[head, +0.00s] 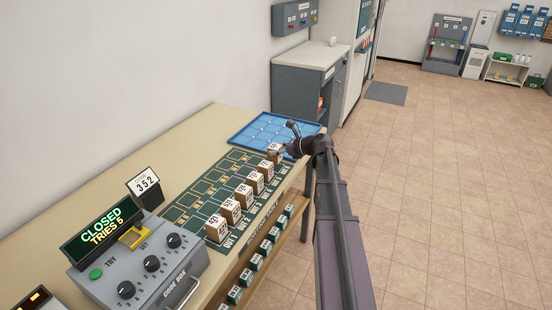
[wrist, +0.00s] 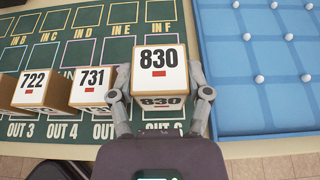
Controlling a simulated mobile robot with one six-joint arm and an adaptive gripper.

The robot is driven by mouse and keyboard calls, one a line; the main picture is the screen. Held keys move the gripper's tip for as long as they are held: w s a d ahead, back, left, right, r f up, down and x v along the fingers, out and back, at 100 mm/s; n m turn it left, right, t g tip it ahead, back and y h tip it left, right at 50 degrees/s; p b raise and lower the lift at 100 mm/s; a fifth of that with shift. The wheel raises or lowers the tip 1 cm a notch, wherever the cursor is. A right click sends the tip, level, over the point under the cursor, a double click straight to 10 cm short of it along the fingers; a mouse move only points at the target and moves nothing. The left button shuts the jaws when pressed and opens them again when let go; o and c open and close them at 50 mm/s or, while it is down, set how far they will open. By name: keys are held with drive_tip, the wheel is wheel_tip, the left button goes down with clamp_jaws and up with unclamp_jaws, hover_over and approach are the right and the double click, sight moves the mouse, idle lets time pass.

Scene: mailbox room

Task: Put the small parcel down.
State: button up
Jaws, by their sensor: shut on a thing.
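The small parcel, a white-topped tan box marked 830 with a red patch (wrist: 160,62), is between the fingers of my gripper (wrist: 160,98). Both fingers press on its sides. In the head view the parcel (head: 275,149) is at the far end of the row, by the blue tray. It is over the right end of the green mat (wrist: 120,55), near the last OUT slots; its own slot label is hidden or too small to read. I cannot tell whether its base touches the mat.
Parcels 731 (wrist: 92,88) and 722 (wrist: 38,90) stand close to its left, in a row of several. A blue tray (wrist: 262,105) with white knobs lies right. A code box (head: 140,260) reading CLOSED stands at the near end of the table (head: 120,150).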

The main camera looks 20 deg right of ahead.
sight(280, 156)
drive_tip(key=shift+f+b, duration=1.25)
drive_tip(key=shift+f, duration=0.3)
drive_tip(key=shift+f, duration=0.15)
drive_tip(key=o, duration=1.2)
drive_tip(key=shift+r, duration=0.25)
drive_tip(key=shift+s+d+r, duration=0.15)
drive_tip(key=shift+s, duration=0.05)
drive_tip(key=p+v, duration=0.4)
drive_tip(key=v, duration=0.7)
drive_tip(key=shift+s+d+r+p, duration=0.1)
drive_tip(key=shift+p, duration=0.25)
drive_tip(key=shift+s, duration=0.1)
